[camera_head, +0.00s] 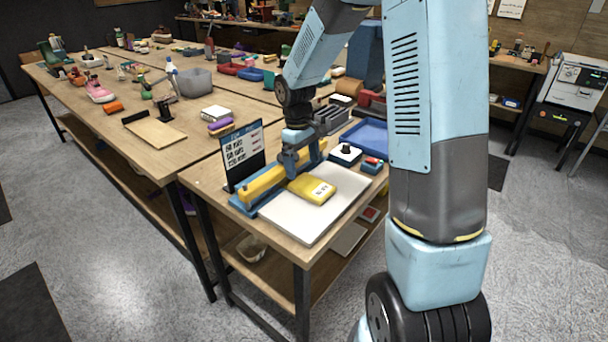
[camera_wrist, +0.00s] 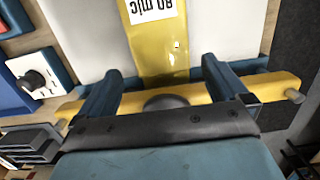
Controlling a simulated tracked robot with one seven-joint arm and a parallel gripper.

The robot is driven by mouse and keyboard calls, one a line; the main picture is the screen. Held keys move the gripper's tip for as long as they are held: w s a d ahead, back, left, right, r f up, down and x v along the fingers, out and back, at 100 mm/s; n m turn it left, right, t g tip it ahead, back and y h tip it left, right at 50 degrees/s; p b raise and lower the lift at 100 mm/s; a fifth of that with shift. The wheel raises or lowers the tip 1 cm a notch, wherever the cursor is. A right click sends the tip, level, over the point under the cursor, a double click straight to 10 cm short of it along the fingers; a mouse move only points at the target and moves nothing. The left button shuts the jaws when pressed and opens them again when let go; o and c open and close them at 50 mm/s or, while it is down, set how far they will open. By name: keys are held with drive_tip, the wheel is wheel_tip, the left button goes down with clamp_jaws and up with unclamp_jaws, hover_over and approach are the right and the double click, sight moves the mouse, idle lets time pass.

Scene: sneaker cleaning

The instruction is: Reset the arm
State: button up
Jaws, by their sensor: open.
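My gripper (camera_head: 291,168) is open and points down over the sealer-like device at the near end of the bench. In the wrist view, my gripper's (camera_wrist: 158,70) two blue fingers stand apart, with nothing clearly held between them. A yellow bar (camera_head: 262,184) runs across a blue base (camera_head: 240,205); the bar (camera_wrist: 280,87) also crosses the wrist view beneath my fingers. A dark round knob (camera_wrist: 168,102) shows between the fingers. A yellow labelled pouch (camera_head: 312,191) lies on the white plate (camera_head: 300,222); the pouch (camera_wrist: 165,45) is ahead of the fingers. I cannot tell whether the fingers touch the bar.
A black display board (camera_head: 243,155) stands upright left of the bar. The long bench behind is cluttered.

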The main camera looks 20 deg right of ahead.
wheel_tip(320, 180, up, 8)
drive_tip(key=s+d+r+m+t, duration=0.2)
drive_tip(key=s+r+m+t, duration=0.15)
drive_tip(key=s+r, duration=0.8)
drive_tip(key=s+d+r+m+t, duration=0.1)
drive_tip(key=s+m, duration=0.1)
drive_tip(key=s, duration=0.5)
drive_tip(key=s+d+r+m+t, duration=0.1)
drive_tip(key=s+t, duration=0.1)
drive_tip(key=s, duration=0.5)
drive_tip(key=shift+s+r+m+y, duration=0.35)
drive_tip(key=shift+y, duration=0.05)
